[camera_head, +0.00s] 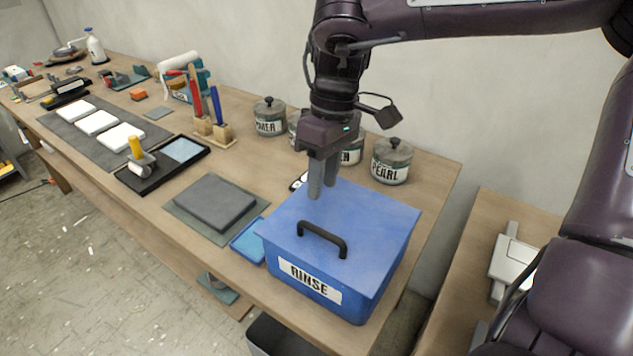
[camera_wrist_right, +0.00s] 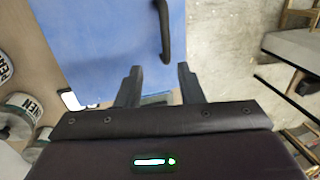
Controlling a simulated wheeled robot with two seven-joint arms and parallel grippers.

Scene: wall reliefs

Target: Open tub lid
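The blue tub (camera_head: 345,300) with a white RINSE label stands at the right front of the workbench. Its blue lid (camera_head: 375,215) is on, with a black bar handle (camera_head: 322,238) on top. My right gripper (camera_head: 322,190) points down over the back edge of the lid, behind the handle, apart from it. In the right wrist view its two fingers (camera_wrist_right: 158,72) are spread with nothing between them. The lid (camera_wrist_right: 100,40) and the handle (camera_wrist_right: 166,30) show beyond the fingertips there. My left gripper is not in view.
Several labelled jars (camera_head: 391,160) stand behind the tub along the wall. A grey slab (camera_head: 215,202) and a small blue tray (camera_head: 249,240) lie to its left. A dark bin (camera_head: 280,338) is below the bench front. A side table (camera_head: 465,240) stands at right.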

